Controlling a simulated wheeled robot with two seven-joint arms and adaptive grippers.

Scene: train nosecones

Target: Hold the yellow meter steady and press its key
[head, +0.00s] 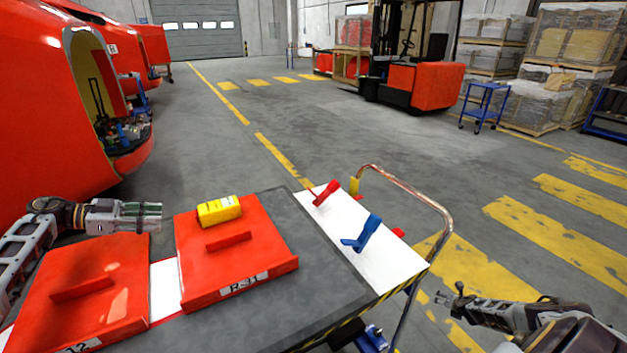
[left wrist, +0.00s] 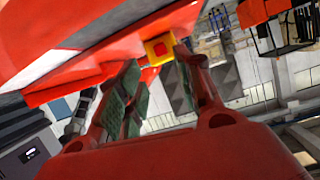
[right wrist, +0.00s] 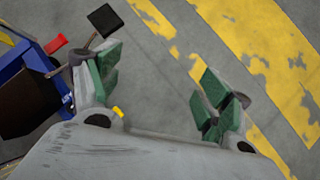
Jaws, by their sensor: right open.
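The yellow meter (head: 219,210) lies on the red panel marked R-31 (head: 275,268), near its far edge.
A second red panel (head: 110,300) lies at the cart's left. A red clamp (head: 326,193) and a blue clamp (head: 364,233) stand on the white board (head: 400,262). A copper-coloured handle (head: 440,215) rises at the cart's right end. Red nosecones (head: 40,120) stand at left.

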